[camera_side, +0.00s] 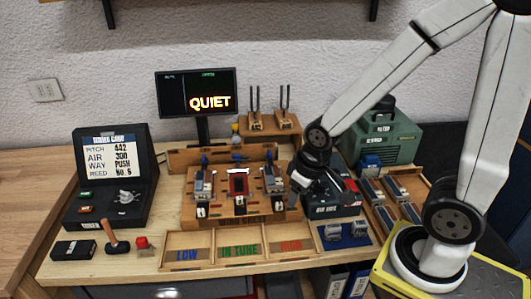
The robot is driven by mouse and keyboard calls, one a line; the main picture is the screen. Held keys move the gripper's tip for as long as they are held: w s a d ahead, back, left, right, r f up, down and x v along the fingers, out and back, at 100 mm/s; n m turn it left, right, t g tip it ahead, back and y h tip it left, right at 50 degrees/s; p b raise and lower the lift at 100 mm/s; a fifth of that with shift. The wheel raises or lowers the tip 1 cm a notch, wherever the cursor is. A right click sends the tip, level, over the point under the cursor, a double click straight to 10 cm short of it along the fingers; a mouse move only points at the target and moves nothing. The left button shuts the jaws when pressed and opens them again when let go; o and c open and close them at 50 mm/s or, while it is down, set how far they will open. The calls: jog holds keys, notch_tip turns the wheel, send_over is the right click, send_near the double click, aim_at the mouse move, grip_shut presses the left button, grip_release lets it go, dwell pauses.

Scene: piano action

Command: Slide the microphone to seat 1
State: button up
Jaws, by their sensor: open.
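A wooden test bench (240,216) stands mid-table and carries grey upright parts at its left (203,184) and right (270,180), with a red-and-black part (238,182) between them. I cannot tell for sure which small part is the microphone, and no seat number is readable. My gripper (297,195) is open, low at the right end of the bench, beside the right grey part. Whether it touches anything is not clear. My wrist partly covers a dark box (340,209) right of the bench.
A monitor (196,92) reads QUIET. A black case (112,178) with a card stands left. A sorting tray (214,262) lies in front, beside a blue mat (344,235). Tuning forks (270,108) stand behind. A green machine (382,135) and a block tray (398,207) stand right.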

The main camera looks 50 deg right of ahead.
jog(key=shift+o, duration=0.7)
jog(key=t, duration=0.2)
send_near(235, 124)
jog(key=f, duration=0.1)
jog(key=shift+w+f, duration=0.1)
jog(key=shift+w, duration=0.15)
jog(key=shift+x, duration=3.9)
jog(key=shift+c, duration=0.2)
grip_shut()
